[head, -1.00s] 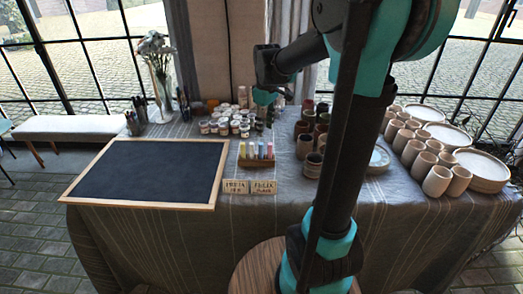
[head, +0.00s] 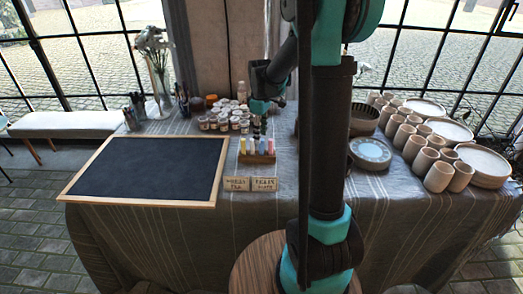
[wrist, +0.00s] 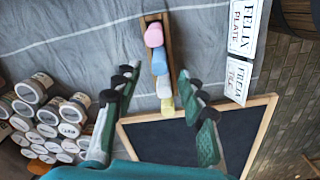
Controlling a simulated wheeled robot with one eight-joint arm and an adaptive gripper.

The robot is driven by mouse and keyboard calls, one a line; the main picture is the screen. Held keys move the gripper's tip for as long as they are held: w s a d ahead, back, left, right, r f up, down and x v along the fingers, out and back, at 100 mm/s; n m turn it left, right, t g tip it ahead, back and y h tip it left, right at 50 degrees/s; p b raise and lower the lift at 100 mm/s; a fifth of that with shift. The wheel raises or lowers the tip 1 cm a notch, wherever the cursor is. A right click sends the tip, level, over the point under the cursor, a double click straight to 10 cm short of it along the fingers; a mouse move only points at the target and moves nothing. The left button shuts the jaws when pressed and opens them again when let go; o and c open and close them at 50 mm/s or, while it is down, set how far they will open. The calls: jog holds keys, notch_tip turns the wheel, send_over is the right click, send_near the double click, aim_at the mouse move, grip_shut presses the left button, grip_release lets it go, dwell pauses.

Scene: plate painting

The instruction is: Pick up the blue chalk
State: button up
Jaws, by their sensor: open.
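The blue chalk (head: 262,146) stands in a small wooden holder (head: 257,159) between a white chalk (head: 250,146) and a pink chalk (head: 271,146). A yellow chalk (head: 243,146) is at the left end. In the wrist view the blue chalk (wrist: 160,62) shows end-on between the white and pink ones. My gripper (wrist: 158,76) is open and empty there, its fingers on either side of the chalk row. In the head view my gripper (head: 258,128) hangs just above and behind the holder. The wrist view does not show the exact height gap.
A framed blackboard (head: 148,170) lies left of the holder, and two lettered cards (head: 250,184) lie in front. Several paint jars (head: 222,121) stand behind. Cups (head: 413,147) and plates (head: 484,165) are at the right. My arm hides part of the table.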

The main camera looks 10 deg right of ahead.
aim_at(261, 145)
jog(key=shift+d+f, duration=0.15)
jog(key=shift+f, duration=2.85)
grip_shut()
